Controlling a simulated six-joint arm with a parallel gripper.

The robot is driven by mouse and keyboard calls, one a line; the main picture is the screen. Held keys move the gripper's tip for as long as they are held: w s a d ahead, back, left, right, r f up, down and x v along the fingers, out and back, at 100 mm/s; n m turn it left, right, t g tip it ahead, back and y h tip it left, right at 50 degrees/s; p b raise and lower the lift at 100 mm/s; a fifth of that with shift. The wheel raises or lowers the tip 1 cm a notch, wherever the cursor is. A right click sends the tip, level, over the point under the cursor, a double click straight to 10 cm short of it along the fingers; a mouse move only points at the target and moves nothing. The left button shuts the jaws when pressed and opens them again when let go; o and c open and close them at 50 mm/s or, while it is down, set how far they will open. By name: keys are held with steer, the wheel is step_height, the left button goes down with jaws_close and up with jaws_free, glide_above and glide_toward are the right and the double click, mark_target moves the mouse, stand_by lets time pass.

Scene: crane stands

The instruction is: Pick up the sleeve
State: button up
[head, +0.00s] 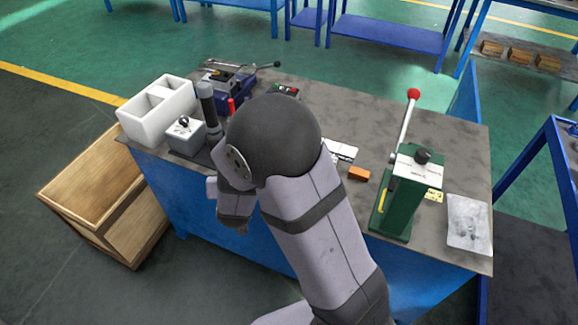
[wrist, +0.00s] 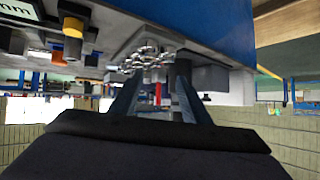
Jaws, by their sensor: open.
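My gripper shows in the wrist view (wrist: 157,76), its two dark fingers apart. A cluster of shiny metal parts (wrist: 150,58) lies just beyond the fingertips there; whether they touch cannot be told. A small red thing (wrist: 158,94) shows between the fingers, farther off. I cannot pick out the sleeve for certain in either view. In the head view my arm covers the middle and front of the workbench (head: 340,98), and the fingertips cannot be made out.
A green press (head: 398,195) with a red-knobbed lever stands on the right of the bench, near an orange block (head: 359,174). A white divided bin (head: 160,112), a grey box (head: 186,135) and a blue vise (head: 232,90) stand at left. A wooden crate (head: 90,190) stands on the floor.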

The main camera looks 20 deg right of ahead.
steer(key=d+m+h, duration=0.1)
steer(key=d+f+h+b, duration=0.1)
steer(key=d+h, duration=0.1)
steer(key=s+d+f+m+t+h+b, duration=0.1)
steer(key=shift+d+f+m+h, duration=0.25)
steer(key=shift+d+m+h, duration=0.05)
steer(key=shift+d+h, duration=0.1)
steer(key=s+d+h+b, duration=0.1)
steer(key=s+d+f+m+h+b, duration=0.1)
steer(key=s+d+h, duration=0.1)
steer(key=s+d+f+m+h+b, duration=0.1)
steer(key=shift+s+d+f+h, duration=0.15)
steer(key=shift+s+d+h, duration=0.05)
steer(key=shift+d+h, duration=0.1)
steer(key=shift+s+d+m+h, duration=0.25)
steer(key=shift+s+m+h, duration=0.15)
steer(key=shift+x, duration=3.7)
steer(key=shift+a, duration=0.1)
jaws_close()
